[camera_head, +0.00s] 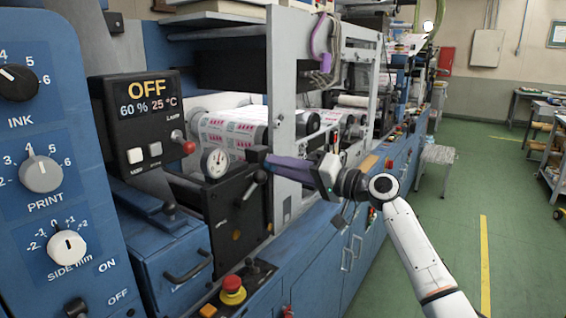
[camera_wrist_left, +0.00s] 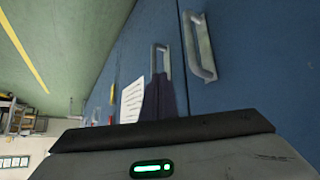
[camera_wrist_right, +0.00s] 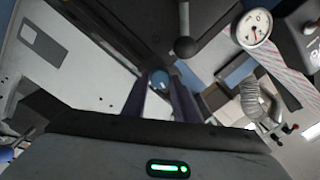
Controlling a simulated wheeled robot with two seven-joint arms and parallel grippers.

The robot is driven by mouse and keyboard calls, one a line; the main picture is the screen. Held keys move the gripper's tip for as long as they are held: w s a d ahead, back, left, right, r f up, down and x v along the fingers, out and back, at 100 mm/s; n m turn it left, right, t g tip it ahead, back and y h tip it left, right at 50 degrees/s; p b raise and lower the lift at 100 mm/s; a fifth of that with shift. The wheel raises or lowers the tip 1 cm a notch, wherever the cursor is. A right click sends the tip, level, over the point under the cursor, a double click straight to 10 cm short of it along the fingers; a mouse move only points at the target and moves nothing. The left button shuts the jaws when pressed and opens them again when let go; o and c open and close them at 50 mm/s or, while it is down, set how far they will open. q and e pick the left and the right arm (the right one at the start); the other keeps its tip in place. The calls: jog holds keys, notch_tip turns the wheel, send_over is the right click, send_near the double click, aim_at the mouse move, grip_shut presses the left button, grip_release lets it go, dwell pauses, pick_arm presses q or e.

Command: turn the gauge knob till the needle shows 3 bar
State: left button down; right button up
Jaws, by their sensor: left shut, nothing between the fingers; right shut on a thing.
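The round white pressure gauge (camera_head: 215,161) stands on the dark unit in the head view. It also shows at the upper right of the right wrist view (camera_wrist_right: 254,28), where a red mark is visible on its dial; the needle's reading is too small to tell. My right gripper (camera_head: 258,157) reaches in from the right, its purple fingers to the right of the gauge. In the right wrist view, its fingers are closed on a small round bluish knob (camera_wrist_right: 160,78); they hide it in the head view. My left gripper (camera_wrist_left: 165,90) is shut and empty in the left wrist view.
A black ball-ended lever (camera_head: 261,176) is close below my right fingers. A control box with a display (camera_head: 143,115) and a red-knobbed lever (camera_head: 187,146) stand left of the gauge. A red stop button (camera_head: 233,285) is below.

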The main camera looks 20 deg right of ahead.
jog(key=shift+m, duration=0.5)
jog(key=o, duration=1.1)
jog(key=shift+d, duration=0.1)
jog(key=b+v, duration=0.1)
jog(key=v, duration=0.9)
jog(key=shift+s+d, duration=0.1)
jog(key=shift+s, duration=0.05)
